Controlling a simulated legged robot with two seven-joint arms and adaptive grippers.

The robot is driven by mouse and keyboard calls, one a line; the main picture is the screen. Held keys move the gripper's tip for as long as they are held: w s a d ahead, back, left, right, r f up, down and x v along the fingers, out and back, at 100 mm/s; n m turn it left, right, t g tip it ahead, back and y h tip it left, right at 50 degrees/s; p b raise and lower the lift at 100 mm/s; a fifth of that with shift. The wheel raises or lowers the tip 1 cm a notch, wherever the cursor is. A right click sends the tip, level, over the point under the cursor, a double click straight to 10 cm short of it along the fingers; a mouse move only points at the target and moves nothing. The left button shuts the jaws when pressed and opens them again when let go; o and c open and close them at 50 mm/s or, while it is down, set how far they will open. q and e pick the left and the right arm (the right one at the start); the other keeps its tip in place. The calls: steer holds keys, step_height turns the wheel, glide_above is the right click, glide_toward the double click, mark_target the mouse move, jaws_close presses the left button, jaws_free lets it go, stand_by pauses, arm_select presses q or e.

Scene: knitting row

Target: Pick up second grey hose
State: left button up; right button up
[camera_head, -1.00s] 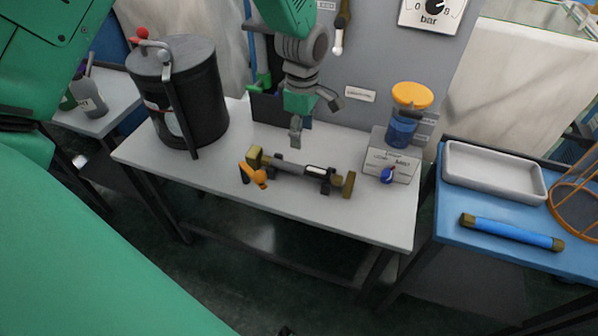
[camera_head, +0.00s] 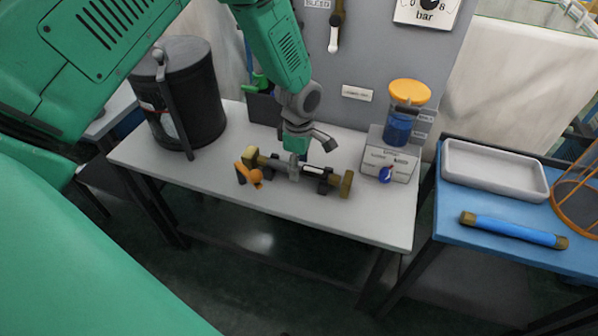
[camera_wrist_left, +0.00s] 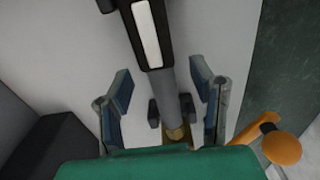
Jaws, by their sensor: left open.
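A grey hose (camera_head: 275,164) with brass-coloured ends lies across black holders on the white-topped table, with a white label along its body. It is the only grey hose I can make out. In the left wrist view the hose (camera_wrist_left: 160,92) runs between the fingers, with its black labelled part toward the top and a brass end near the bottom. My left gripper (camera_head: 294,168) points down at the hose. It is open, one finger on each side of the hose (camera_wrist_left: 163,102), with visible gaps. My right gripper is not in view.
An orange handle (camera_head: 249,174) sits close beside the hose's left end. A black canister (camera_head: 185,95) stands left, and a box with a blue jar (camera_head: 398,127) stands right. A blue hose (camera_head: 512,230) and a white tray (camera_head: 494,171) lie on the blue table.

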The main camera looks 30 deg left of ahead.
arm_select(q)
steer(key=shift+f, duration=0.6)
steer(key=shift+a, duration=0.15)
steer(key=shift+a, duration=0.15)
jaws_close()
